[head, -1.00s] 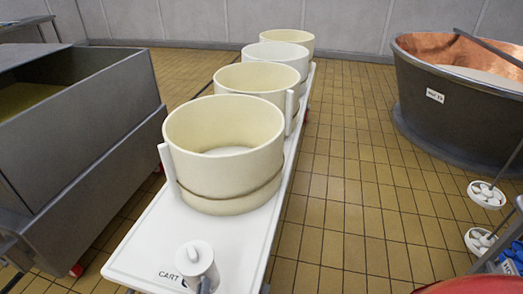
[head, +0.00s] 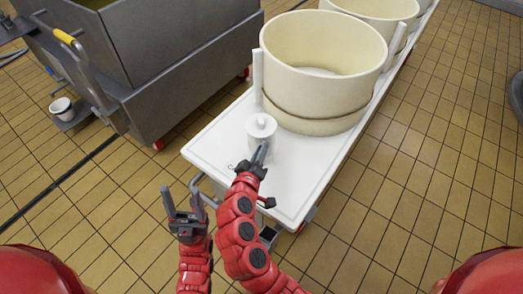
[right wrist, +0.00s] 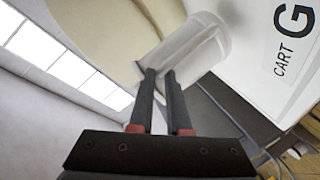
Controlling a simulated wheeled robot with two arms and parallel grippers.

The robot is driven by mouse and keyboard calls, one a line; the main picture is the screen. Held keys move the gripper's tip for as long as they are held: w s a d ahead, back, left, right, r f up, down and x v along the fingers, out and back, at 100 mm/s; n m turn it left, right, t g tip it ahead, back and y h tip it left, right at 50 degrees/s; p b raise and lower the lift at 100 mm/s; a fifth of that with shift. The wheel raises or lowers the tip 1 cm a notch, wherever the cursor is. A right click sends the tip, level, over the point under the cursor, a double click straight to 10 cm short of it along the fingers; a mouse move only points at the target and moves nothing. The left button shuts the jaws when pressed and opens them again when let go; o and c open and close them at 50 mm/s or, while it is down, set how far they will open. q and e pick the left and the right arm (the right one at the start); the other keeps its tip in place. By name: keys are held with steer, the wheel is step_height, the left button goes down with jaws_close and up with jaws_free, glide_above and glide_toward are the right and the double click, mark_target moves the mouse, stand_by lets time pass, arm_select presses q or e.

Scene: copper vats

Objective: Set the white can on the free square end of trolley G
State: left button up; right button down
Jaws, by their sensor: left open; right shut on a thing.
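In the right wrist view the can (right wrist: 205,45) is between the fingertips (right wrist: 160,73). The can is over the bare near end of trolley G (head: 215,141), a long white cart. Its "CART G" lettering shows in the right wrist view (right wrist: 297,30). I cannot tell whether the can's base touches the top. My left gripper (head: 183,207) is open and empty, left of my right arm and short of the trolley's near edge.
A large cream tub (head: 320,70) stands on the trolley just behind the can, with more tubs beyond. A grey tank on a wheeled frame (head: 190,85) is at the left. A small white bucket (head: 61,110) stands on its ledge.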

mark_target(253, 143)
steer(key=w+f, duration=0.1)
steer(key=f, duration=0.1)
steer(key=w+f, duration=0.1)
steer(key=shift+w+f+b, duration=0.15)
steer(key=shift+f+b, duration=0.15)
steer(key=shift+f, duration=0.05)
steer(key=c, duration=1.3)
jaws_free()
steer(key=shift+f, duration=0.15)
steer(key=o, duration=0.4)
